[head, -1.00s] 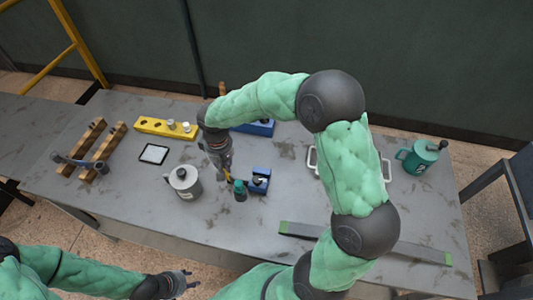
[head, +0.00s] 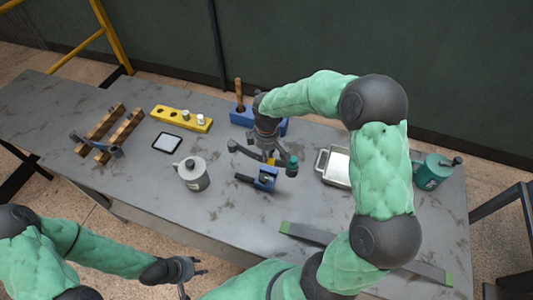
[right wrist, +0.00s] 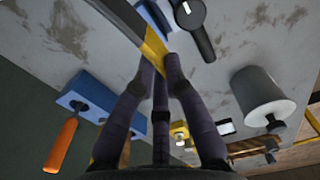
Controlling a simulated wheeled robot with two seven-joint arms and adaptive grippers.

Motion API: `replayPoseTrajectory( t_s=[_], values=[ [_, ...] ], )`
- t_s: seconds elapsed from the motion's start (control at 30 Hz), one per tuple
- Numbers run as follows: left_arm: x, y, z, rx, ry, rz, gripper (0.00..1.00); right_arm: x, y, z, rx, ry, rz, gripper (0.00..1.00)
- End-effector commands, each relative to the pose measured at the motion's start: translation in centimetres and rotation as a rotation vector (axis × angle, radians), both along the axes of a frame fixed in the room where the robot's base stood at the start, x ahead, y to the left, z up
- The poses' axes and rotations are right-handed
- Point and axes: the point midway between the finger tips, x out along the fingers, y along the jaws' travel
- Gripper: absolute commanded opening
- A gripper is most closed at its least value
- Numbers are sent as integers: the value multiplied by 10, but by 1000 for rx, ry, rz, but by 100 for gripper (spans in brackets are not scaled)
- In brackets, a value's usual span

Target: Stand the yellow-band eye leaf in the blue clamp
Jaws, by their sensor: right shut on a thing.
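The yellow-band eye leaf is a dark curved strip (head: 243,149) with a yellow band (right wrist: 154,47). My right gripper (head: 268,154) is shut on it at the band and holds it above the table, just behind the blue clamp in the head view. The blue clamp (head: 266,177) stands on the table with a dark bar at its left. The leaf's lower end and its gap to the clamp are hard to tell. My left gripper (head: 197,268) is open and empty, off the table's front edge.
A green-capped bottle (head: 292,166) stands close right of the clamp. A grey canister (head: 193,174) is to the left, a blue block (head: 242,117) with an orange handle behind. A metal tray (head: 336,166) and green mug (head: 432,172) are right. Wooden rails (head: 119,136) lie far left.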

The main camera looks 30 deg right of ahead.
Motion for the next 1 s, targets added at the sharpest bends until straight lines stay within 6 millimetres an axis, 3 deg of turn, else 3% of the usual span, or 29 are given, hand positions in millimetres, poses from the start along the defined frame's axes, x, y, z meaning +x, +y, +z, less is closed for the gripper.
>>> replayPoseTrajectory(
  t_s=[0.33, 1.0],
  values=[
    [0, 0, 3, 0, 1, 0, 40, 1, 0, 2, 0, -3, -2, 0],
    [0, 0, -27, 0, 0, 0, 40, 1, 0, -41, 0, -3, -3, 0]
  ],
)
